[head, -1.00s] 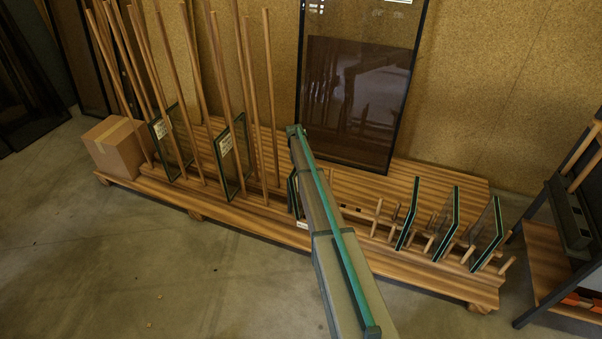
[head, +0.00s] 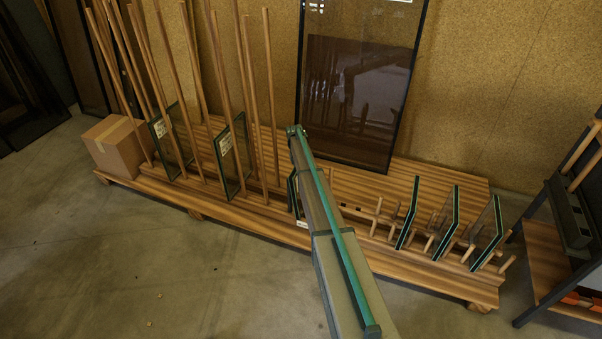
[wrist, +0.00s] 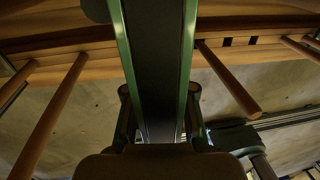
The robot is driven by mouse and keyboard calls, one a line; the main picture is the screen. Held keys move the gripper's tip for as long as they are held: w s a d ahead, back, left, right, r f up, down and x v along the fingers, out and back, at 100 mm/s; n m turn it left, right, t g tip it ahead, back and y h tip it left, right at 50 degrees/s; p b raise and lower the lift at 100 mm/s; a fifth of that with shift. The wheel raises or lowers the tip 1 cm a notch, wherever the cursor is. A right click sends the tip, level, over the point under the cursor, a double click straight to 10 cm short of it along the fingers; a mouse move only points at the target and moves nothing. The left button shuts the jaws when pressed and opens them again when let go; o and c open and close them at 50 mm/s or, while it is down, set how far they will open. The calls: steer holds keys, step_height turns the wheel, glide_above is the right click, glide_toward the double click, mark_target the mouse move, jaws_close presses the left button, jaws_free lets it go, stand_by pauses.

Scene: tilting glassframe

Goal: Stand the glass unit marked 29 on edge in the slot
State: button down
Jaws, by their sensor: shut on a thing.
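A dark glass unit with green edges (wrist: 160,60) fills the middle of the wrist view, seen edge-on. My gripper (wrist: 160,112) is shut on it, with one finger at each side. In the head view a small part of this glass unit (head: 293,193) shows left of my arm, upright over the wooden rack (head: 255,215). My arm hides the rest of it and my gripper there. A small white label shows low beside the arm, too small to read, so I cannot confirm the number 29. Whether the lower edge is inside a slot cannot be told.
Glass units stand between pegs at the right (head: 450,222). Two labelled units (head: 232,160) stand among tall poles at the left. A cardboard box (head: 117,147) sits at the rack's left end. A large dark pane (head: 350,100) leans behind. Pegs (wrist: 228,80) flank the held unit.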

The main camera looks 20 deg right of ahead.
steer(key=shift+r, duration=0.15)
steer(key=c, duration=0.9)
jaws_free()
steer(key=shift+w+a+r+p, duration=0.15)
steer(key=shift+r+p, duration=0.65)
steer(key=shift+r, duration=0.65)
steer(key=shift+w+a+r+p, duration=0.15)
steer(key=shift+r+p, duration=0.6)
steer(key=shift+r, duration=0.7)
